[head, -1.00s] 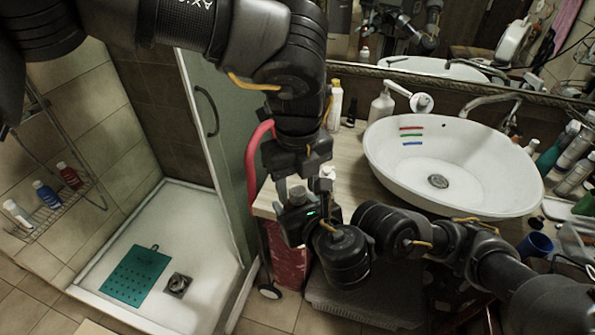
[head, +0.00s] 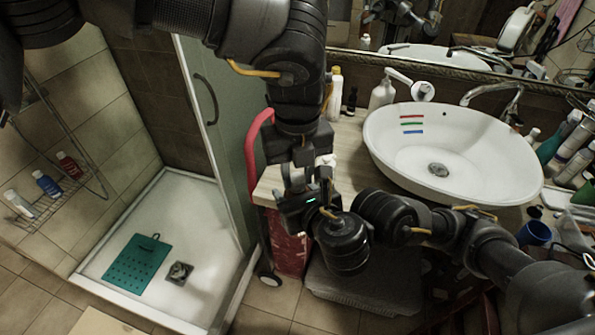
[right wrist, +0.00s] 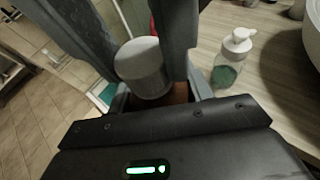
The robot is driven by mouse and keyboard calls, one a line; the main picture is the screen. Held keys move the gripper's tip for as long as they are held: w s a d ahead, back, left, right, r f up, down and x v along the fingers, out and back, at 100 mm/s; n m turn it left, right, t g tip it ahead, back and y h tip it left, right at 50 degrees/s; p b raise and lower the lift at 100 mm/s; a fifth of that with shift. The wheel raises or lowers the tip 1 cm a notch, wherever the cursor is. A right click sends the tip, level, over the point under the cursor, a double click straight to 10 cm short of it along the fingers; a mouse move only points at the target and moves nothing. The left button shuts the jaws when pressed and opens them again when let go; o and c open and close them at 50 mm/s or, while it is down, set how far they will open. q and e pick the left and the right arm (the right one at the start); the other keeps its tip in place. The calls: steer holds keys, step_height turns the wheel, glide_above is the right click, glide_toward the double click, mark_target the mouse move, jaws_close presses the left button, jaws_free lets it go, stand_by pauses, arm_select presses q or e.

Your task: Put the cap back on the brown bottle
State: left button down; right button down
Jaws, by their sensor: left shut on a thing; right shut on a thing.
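In the head view my left gripper (head: 298,163) reaches down from above and is shut on the pale grey-white cap (head: 296,181). My right gripper (head: 296,203) comes in from the right just below it, in front of the counter's left end. The right wrist view shows the cap (right wrist: 143,66) as a short cylinder between two grey fingers. A small brown patch of the bottle (right wrist: 180,93) shows under it, inside my right gripper, which is shut on the bottle. Most of the bottle is hidden by fingers and palm. I cannot tell whether cap and bottle neck touch.
A white pump dispenser (right wrist: 230,62) stands on the wooden counter (right wrist: 278,95) close to my right gripper. The white basin (head: 385,165) is to the right, with bottles behind it. A red trolley handle (head: 252,165) and the shower door (head: 225,130) are close on the left.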

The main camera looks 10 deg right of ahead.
arm_select(q)
steer(key=m, duration=0.3)
steer(key=shift+m, duration=0.4)
steer(key=c, duration=1.1)
jaws_free()
steer(key=shift+r, duration=0.1)
steer(key=shift+r, duration=2.2)
steer(key=shift+c, duration=0.2)
